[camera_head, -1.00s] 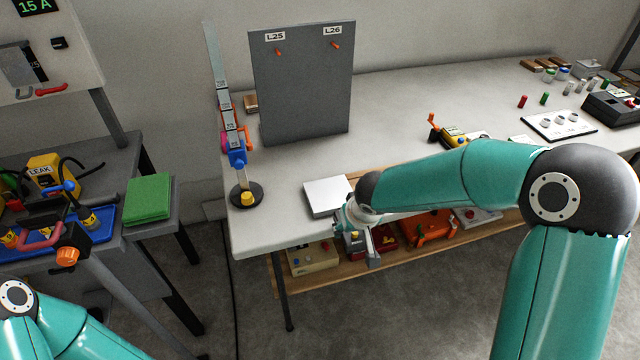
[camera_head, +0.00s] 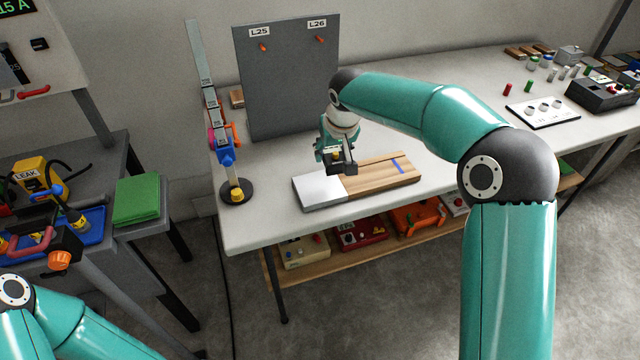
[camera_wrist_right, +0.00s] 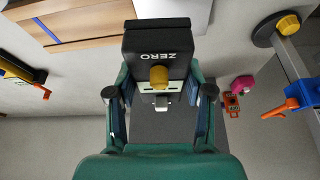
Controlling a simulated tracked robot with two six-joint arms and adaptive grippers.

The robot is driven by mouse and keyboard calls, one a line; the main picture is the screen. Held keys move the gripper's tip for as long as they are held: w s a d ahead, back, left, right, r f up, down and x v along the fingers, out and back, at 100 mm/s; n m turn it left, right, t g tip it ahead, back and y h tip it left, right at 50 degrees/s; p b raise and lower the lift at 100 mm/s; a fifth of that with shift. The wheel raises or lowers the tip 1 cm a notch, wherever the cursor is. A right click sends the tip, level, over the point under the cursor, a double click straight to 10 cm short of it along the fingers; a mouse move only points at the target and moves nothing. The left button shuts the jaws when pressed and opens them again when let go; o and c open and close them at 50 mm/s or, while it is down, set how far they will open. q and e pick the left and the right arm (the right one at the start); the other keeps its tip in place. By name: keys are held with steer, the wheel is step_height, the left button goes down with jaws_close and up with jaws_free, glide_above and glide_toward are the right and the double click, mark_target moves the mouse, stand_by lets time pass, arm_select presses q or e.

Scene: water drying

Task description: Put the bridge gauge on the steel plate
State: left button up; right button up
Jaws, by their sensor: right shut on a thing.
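The bridge gauge (camera_wrist_right: 158,45) is a dark block marked ZERO with a yellow knob. My right gripper (camera_wrist_right: 158,94) is shut on it, one finger at each side. In the head view my right gripper (camera_head: 334,150) points down, and the dark gauge (camera_head: 344,166) hangs near the back right part of the steel plate (camera_head: 318,192). I cannot tell whether gauge and plate touch. The bright, flat plate lies beside a wooden board with a blue line (camera_head: 385,177). The plate also shows past the gauge in the wrist view (camera_wrist_right: 202,12). My left gripper is out of view.
A grey panel with labels L25 and L26 (camera_head: 287,80) stands behind the plate. A tall strip in a round black base (camera_head: 237,192) stands to the left. A white block with round pieces (camera_head: 543,112) is far right. Table front left is clear.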

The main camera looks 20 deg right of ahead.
step_height(320, 180, up, 9)
steer(key=n, duration=0.1)
glide_above(318, 184)
steer(key=s, duration=0.1)
steer(key=shift+s+f, duration=0.1)
steer(key=shift+f, duration=0.05)
step_height(318, 184, down, 14)
steer(key=shift+f+b, duration=0.1)
steer(key=shift+b, duration=0.85)
steer(key=shift+f, duration=2.6)
steer(key=o, duration=1.3)
steer(key=shift+f, duration=0.1)
steer(key=shift+o, duration=0.2)
steer(key=v, duration=1.2)
steer(key=shift+d, duration=0.25)
